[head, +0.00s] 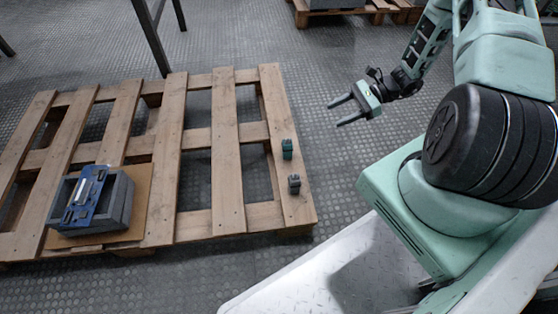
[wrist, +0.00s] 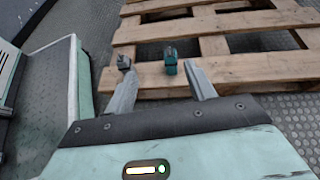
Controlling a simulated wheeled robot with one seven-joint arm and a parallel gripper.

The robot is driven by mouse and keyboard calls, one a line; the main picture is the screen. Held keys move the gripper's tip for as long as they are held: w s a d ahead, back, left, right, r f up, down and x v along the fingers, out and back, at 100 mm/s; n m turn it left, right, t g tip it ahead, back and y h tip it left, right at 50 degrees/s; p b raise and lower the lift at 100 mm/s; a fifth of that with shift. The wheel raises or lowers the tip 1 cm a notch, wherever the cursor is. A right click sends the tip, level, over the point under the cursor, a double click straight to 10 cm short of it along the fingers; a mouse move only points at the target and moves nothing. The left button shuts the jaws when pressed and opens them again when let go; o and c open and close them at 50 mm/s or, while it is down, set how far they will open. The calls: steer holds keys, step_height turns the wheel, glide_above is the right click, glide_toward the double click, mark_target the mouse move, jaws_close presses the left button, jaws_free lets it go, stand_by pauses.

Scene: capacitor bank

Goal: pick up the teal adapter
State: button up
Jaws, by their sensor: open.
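The teal adapter (head: 287,149) stands on the right-hand board of the wooden pallet (head: 225,150) in the head view. In the wrist view the teal adapter (wrist: 170,60) appears beyond the fingers, in the gap between them. My gripper (head: 338,112) is open and empty, in the air to the right of the pallet and apart from the adapter. Its two fingers (wrist: 161,88) show spread in the wrist view.
A small grey adapter (head: 294,184) stands on the same board close to the teal one; it also shows in the wrist view (wrist: 123,61). A blue and grey device (head: 90,201) sits on a brown sheet at the pallet's left. Dark table legs (head: 150,35) stand behind.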

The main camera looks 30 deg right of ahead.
steer(key=m+t+b, duration=0.1)
steer(key=m, duration=0.1)
glide_toward(291, 141)
steer(key=b+x, duration=0.9)
steer(key=b, duration=0.1)
steer(key=shift+s+f, duration=0.15)
steer(key=shift+s, duration=0.05)
steer(key=shift+w+a, duration=0.2)
steer(key=shift+a, duration=0.1)
steer(key=c, duration=1.1)
